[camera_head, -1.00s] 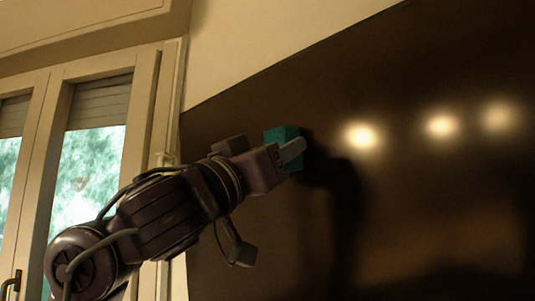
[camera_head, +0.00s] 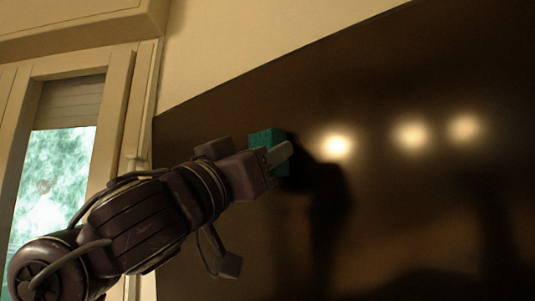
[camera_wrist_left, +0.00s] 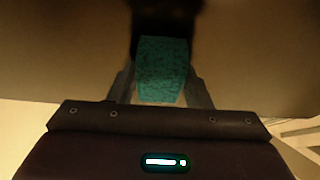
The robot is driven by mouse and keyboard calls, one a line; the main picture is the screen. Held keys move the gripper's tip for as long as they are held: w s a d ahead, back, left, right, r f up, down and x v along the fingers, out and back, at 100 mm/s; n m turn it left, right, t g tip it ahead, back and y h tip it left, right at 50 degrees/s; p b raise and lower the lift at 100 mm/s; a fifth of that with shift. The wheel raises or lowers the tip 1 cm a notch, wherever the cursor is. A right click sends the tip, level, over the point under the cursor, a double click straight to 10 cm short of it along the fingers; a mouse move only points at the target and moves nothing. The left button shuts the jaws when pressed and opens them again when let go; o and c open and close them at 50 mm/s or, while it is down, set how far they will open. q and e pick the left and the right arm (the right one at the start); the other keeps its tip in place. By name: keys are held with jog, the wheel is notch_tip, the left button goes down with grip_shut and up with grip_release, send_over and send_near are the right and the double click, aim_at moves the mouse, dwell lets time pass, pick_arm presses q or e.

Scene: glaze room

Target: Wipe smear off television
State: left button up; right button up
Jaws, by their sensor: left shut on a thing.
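The television (camera_head: 400,210) is a large dark glossy panel that fills the right side of the head view. My left gripper (camera_head: 277,157) is shut on a teal sponge (camera_head: 264,138) and holds it at the left part of the screen. The sponge also shows between the fingers in the left wrist view (camera_wrist_left: 162,70), close to the dark surface; I cannot tell whether it touches. I cannot make out a smear on the visible screen. My right gripper is not in view.
A window (camera_head: 58,165) with a pale frame stands left of the television. A plain cream wall (camera_head: 230,45) is above the screen. Several bright lamp reflections lie on the panel. The screen right of my arm is clear.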

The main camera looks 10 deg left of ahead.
pick_arm(q)
jog(key=w+a+p, duration=0.1)
jog(key=w+a, duration=0.5)
jog(key=a, duration=0.3)
dwell(0.9)
jog(key=shift+s+a+f+b, duration=0.15)
jog(key=shift+s+a, duration=0.4)
jog(key=shift+s, duration=0.3)
jog(key=shift+s+a+f+b, duration=0.1)
jog(key=shift+s+a+b, duration=0.1)
jog(key=shift+s+a, duration=0.45)
jog(key=shift+s+a+f+b, duration=0.15)
jog(key=shift+s+a, duration=0.25)
jog(key=shift+s, duration=0.6)
jog(key=shift+s+a+f+b, duration=0.1)
jog(key=shift+s+a+b, duration=0.1)
jog(key=shift+s+a, duration=0.35)
jog(key=shift+s+a+f+b, duration=0.15)
jog(key=shift+s+a, duration=0.1)
jog(key=shift+s, duration=0.45)
